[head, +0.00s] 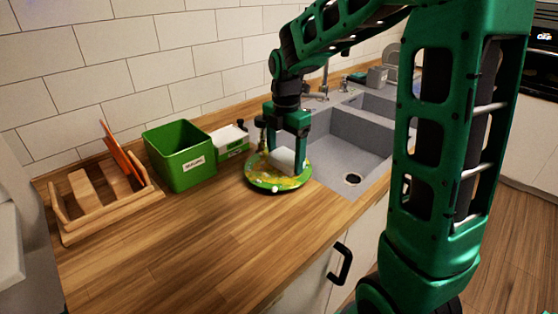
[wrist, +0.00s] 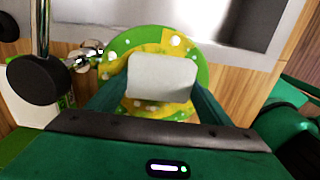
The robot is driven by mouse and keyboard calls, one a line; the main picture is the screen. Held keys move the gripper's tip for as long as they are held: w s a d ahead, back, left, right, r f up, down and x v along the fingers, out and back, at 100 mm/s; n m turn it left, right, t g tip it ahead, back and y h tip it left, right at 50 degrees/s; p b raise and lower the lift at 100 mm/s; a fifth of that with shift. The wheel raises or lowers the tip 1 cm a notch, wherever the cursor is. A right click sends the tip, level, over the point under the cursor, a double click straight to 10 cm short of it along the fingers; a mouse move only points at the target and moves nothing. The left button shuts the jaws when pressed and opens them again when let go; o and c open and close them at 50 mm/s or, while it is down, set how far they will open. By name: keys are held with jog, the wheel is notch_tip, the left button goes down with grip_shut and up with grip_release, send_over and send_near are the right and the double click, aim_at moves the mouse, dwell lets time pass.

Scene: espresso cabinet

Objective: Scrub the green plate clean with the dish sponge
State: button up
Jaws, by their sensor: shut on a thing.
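The green plate (head: 263,181) lies on the wooden counter just left of the sink. It is smeared with yellow and has white spots, and it also shows in the wrist view (wrist: 203,72). My gripper (head: 288,153) points down over the plate and is shut on the white dish sponge (wrist: 162,77). In the head view the sponge (head: 285,159) sits low between the fingers, over the plate. I cannot tell whether the sponge touches the plate.
A green bin (head: 182,157) with a label and a small box with white contents (head: 231,138) stand left of the plate. A wooden rack (head: 97,199) holds an orange board (head: 122,154). The grey sink (head: 345,143) is at the right. The front counter is clear.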

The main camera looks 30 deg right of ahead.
aim_at(274, 155)
jog(key=shift+w+d+r, duration=0.1)
jog(key=shift+w+d, duration=0.4)
jog(key=shift+d, duration=0.2)
jog(key=shift+w+d, duration=0.5)
jog(key=shift+d, duration=0.15)
jog(key=shift+w+a, duration=0.75)
jog(key=shift+w, duration=0.3)
jog(key=shift+c, duration=0.2)
jog(key=shift+s+a, duration=0.35)
jog(key=shift+a, duration=0.45)
jog(key=shift+s+a, duration=0.3)
jog(key=shift+a, duration=0.45)
jog(key=shift+o, duration=0.2)
jog(key=shift+s+a, duration=0.15)
jog(key=shift+s, duration=0.1)
jog(key=shift+s+a+f, duration=0.2)
jog(key=shift+s+a, duration=0.85)
jog(key=shift+a, duration=0.2)
